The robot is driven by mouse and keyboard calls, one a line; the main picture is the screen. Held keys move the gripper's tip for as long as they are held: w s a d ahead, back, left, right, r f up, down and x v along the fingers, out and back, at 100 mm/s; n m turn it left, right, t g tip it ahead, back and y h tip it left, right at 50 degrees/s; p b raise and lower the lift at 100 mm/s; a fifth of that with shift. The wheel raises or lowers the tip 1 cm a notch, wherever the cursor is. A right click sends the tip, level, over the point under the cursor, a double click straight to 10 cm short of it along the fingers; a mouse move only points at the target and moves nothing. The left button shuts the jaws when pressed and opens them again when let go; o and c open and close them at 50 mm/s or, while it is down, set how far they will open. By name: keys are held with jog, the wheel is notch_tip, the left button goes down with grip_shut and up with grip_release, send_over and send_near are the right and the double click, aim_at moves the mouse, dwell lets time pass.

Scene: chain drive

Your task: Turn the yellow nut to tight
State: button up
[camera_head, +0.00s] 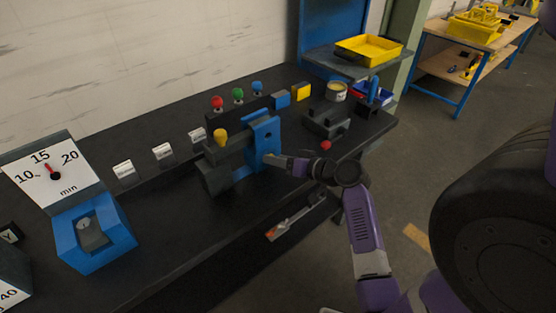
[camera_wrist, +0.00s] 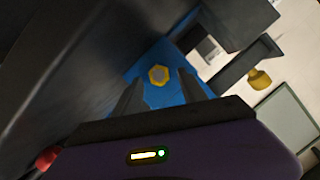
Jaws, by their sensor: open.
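The yellow nut (camera_wrist: 158,75) sits on the face of a blue plate (camera_wrist: 140,66) in the wrist view. It lies just beyond and between my two open fingertips (camera_wrist: 160,88), with no contact that I can make out. In the head view the blue plate (camera_head: 264,128) stands upright on the bench, and my gripper (camera_head: 283,162) reaches its right side from the right. The jaws are open and empty.
A yellow knob (camera_head: 220,136) stands left of the blue plate. Red (camera_head: 217,102), green (camera_head: 238,94) and blue (camera_head: 257,87) knobs are behind it. A dark grey block (camera_head: 326,122) and a red knob (camera_head: 326,145) are to the right. A dial timer (camera_head: 55,172) stands at left.

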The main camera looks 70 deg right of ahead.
jog(key=b+v, duration=0.1)
jog(key=v, duration=0.6)
jog(key=shift+s+a, duration=0.15)
jog(key=shift+s, duration=0.1)
jog(key=shift+r, duration=0.1)
jog(key=s+d+r+m+g+h, duration=0.1)
jog(key=s+d+r+m+h, duration=0.1)
jog(key=d+h, duration=0.15)
jog(key=a+r+n+t+y, duration=0.25)
jog(key=a+n, duration=0.55)
jog(key=a, duration=1.8)
jog(key=s+a+n+y, duration=0.2)
jog(key=s+a, duration=0.1)
jog(key=a, duration=0.4)
jog(key=s+a+n+y, duration=0.2)
jog(key=s+a+y, duration=0.1)
jog(key=a, duration=0.5)
jog(key=shift+s+f+y, duration=0.3)
jog(key=shift+s+f, duration=0.05)
jog(key=shift+s, duration=0.35)
